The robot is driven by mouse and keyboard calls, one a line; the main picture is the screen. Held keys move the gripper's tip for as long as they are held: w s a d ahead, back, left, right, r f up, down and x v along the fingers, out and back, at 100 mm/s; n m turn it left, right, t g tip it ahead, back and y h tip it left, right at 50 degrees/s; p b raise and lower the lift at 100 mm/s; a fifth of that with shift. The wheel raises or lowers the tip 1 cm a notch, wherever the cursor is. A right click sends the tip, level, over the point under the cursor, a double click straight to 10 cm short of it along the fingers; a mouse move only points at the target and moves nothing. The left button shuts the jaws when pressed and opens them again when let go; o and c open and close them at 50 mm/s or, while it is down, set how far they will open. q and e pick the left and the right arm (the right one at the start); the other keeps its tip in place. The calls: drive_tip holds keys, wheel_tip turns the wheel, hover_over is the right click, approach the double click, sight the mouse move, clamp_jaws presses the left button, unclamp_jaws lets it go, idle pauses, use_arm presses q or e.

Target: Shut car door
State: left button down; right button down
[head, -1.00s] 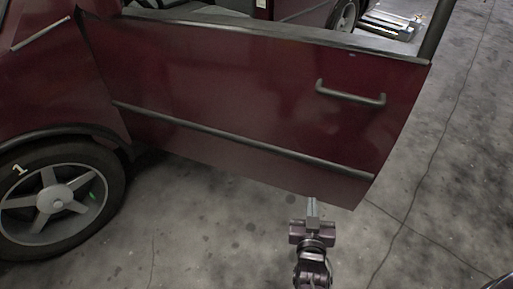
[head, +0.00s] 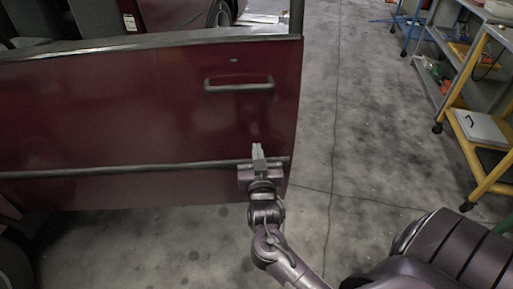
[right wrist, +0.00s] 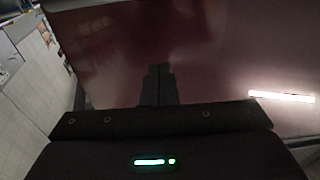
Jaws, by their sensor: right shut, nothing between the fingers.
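The dark red car door (head: 150,110) stands swung open in the head view, with a grey handle (head: 239,86) near its free edge and a dark trim strip low across it. My right gripper (head: 258,152) is shut and empty. It is in front of the door's outer face, below the handle and close to the free edge. In the right wrist view the shut fingers (right wrist: 158,85) point at the red door panel (right wrist: 200,40), which fills most of the picture. I cannot tell whether the fingertips touch the panel. My left gripper is not in view.
A yellow-framed cart (head: 470,120) and shelves with tools stand at the right. Bare concrete floor (head: 335,130) lies between them and the door edge. The car's front wheel shows partly at the lower left.

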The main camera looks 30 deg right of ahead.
drive_tip(key=shift+x, duration=0.95)
drive_tip(key=shift+w, duration=0.1)
